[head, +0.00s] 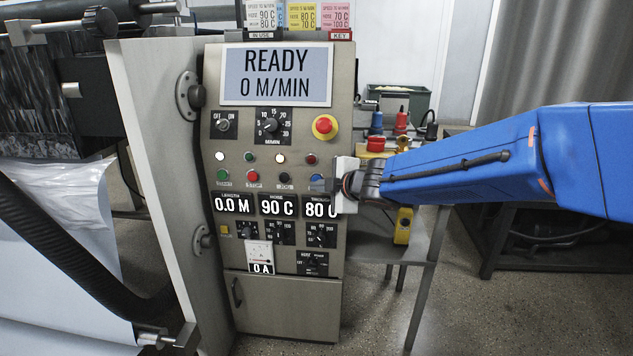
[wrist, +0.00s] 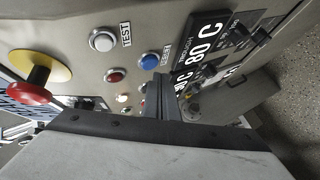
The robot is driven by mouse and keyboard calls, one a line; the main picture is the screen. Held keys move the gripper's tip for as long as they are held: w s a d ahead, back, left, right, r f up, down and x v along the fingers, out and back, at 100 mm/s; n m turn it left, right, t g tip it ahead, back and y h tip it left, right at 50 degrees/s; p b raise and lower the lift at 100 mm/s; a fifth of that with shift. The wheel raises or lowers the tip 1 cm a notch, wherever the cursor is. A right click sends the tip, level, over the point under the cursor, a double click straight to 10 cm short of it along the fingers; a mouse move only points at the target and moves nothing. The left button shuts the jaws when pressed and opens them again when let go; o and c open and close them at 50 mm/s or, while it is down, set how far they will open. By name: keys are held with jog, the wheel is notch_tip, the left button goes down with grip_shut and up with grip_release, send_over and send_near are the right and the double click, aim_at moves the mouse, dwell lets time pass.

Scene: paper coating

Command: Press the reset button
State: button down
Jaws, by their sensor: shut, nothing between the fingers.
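The control panel (head: 343,95) faces me. In the wrist view a blue button (wrist: 150,60) carries a small blurred label that seems to read RESET; in the head view this blue button (head: 316,179) is partly covered by my gripper (head: 328,185). My gripper, which also shows in the wrist view (wrist: 157,86), is shut and empty, its tips close to the panel beside the blue button. I cannot tell whether they touch the panel. A red light or button (wrist: 115,75) and a white button marked TEST (wrist: 102,38) are close by.
A red emergency stop (head: 324,126) on a yellow ring sticks out above the button rows. Green (head: 223,176) and red (head: 253,176) buttons are to the left. Number displays (head: 232,204) sit just below. A table (head: 425,240) stands behind, right of the panel.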

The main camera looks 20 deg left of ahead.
jog(key=shift+s+d, duration=0.2)
jog(key=shift+s, duration=0.6)
jog(key=shift+s+d, duration=0.2)
jog(key=shift+s, duration=0.65)
jog(key=shift+s+d, duration=0.2)
jog(key=shift+s, duration=0.6)
jog(key=shift+d, duration=0.1)
jog(key=s+d+r+m+t+h, duration=0.1)
jog(key=d+m+h, duration=0.45)
jog(key=d, duration=1.35)
jog(key=s+d+m+t+h, duration=0.1)
jog(key=d+m+h, duration=0.2)
jog(key=d+m, duration=1.05)
jog(key=s+d+f+m+g+h, duration=0.1)
jog(key=s+d+f+m+g, duration=0.1)
jog(key=s+d, duration=0.8)
jog(key=s+d+f+m+g+h, duration=0.1)
jog(key=s+d+f+m+g, duration=0.2)
jog(key=s+d+f, duration=0.4)
jog(key=s+d+m, duration=0.1)
jog(key=s+d, duration=0.3)
jog(key=s, duration=0.5)
